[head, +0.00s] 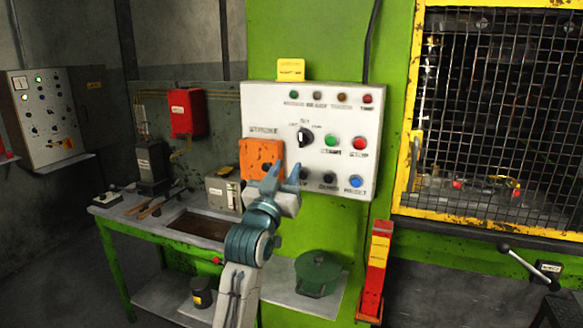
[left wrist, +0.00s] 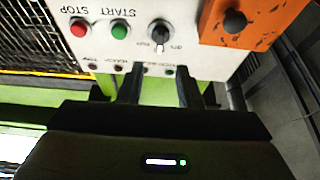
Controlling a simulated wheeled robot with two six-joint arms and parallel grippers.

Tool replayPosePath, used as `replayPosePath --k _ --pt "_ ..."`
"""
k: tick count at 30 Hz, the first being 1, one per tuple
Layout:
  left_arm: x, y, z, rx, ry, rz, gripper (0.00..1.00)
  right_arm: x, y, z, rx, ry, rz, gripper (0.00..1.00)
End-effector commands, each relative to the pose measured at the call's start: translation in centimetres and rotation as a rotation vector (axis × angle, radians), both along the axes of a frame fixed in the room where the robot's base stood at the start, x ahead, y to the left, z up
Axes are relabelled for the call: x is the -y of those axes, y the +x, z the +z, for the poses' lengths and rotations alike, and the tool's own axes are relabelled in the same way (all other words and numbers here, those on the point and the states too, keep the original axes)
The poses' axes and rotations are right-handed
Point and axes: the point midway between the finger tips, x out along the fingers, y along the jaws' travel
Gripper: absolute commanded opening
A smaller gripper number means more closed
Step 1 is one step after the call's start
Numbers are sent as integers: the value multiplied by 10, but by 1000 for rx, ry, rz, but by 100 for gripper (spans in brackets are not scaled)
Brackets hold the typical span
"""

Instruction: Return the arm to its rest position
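My left gripper (head: 284,172) is in front of the lower left part of the white control panel (head: 350,120) in the head view. Its two fingers point up and stand apart, with nothing between them. The left wrist view also shows the fingers (left wrist: 160,78) spread, with the panel (left wrist: 185,62) behind them. I cannot tell whether they touch the panel. The gripper partly covers the orange box (head: 256,152) and a button at the panel's lower left. My right gripper is in neither view.
A green workbench (head: 120,228) with tools stands left of my arm. A yellow-framed mesh guard (head: 412,150) is at right. Below the panel are a green lidded pot (head: 318,270) and a red post (head: 376,270). A lever (head: 525,262) sticks out at lower right.

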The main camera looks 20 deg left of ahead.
Motion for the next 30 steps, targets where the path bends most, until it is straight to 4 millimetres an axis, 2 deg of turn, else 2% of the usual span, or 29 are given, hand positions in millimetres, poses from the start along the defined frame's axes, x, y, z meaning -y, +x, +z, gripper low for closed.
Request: replayPosePath --k 4,16,19,20,23,26,27,30 --pt "0 -6 -2 1 0 0 32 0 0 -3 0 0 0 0" --pt "0 -6 -3 -1 1 0 32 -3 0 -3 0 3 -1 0" --pt "-1 -8 -18 -38 4 2 32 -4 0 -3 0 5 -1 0" --pt "-2 -9 -27 -59 6 3 32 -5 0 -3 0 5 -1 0" --pt "-5 -20 -77 -181 18 7 32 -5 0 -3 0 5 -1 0" --pt "-9 -43 -145 -357 35 12 32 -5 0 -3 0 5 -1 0" --pt "-11 -55 -174 -434 42 15 32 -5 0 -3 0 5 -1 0" --pt "-16 -93 -239 -620 59 20 32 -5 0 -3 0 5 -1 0"
